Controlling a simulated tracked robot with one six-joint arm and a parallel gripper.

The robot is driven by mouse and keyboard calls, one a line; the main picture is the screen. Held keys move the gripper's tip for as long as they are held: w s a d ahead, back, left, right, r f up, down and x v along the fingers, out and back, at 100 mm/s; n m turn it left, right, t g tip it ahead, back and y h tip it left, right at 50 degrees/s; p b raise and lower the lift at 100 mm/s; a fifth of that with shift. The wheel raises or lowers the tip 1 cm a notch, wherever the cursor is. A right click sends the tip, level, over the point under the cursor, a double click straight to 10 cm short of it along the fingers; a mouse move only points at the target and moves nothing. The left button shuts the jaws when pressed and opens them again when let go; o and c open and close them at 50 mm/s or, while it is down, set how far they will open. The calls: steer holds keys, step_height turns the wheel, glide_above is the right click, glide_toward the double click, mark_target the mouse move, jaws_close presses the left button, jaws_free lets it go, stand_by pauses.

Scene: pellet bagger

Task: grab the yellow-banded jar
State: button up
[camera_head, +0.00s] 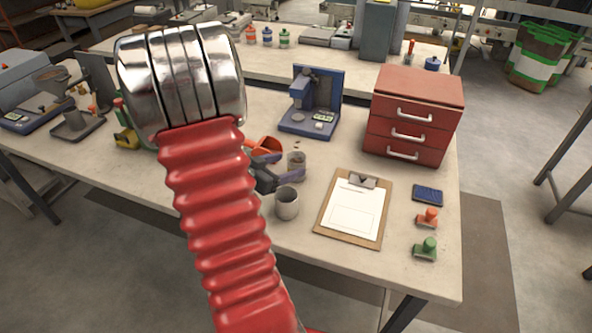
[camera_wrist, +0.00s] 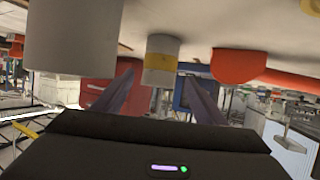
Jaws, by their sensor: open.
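The yellow-banded jar (camera_wrist: 161,60) is light grey with a yellow band and shows upside down in the wrist view, ahead of my gripper (camera_wrist: 161,80). Its picture lies between my two purple fingers, which are apart with nothing held. In the head view the jar (camera_head: 297,160) stands on the bench at the tips of my gripper (camera_head: 286,167), partly hidden by a finger; its band is hard to make out there. I cannot tell how far the fingers reach around it.
A plain grey cup (camera_head: 287,204) stands close on the near side, large at left in the wrist view (camera_wrist: 72,40). A red-orange scoop (camera_head: 266,146) lies on the other side. A clipboard (camera_head: 354,208), blue scale (camera_head: 311,105) and red drawer cabinet (camera_head: 414,115) are further right.

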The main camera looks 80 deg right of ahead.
steer(key=shift+x, duration=2.6)
steer(key=shift+r, duration=0.1)
steer(key=c, duration=1.4)
step_height(320, 180, up, 10)
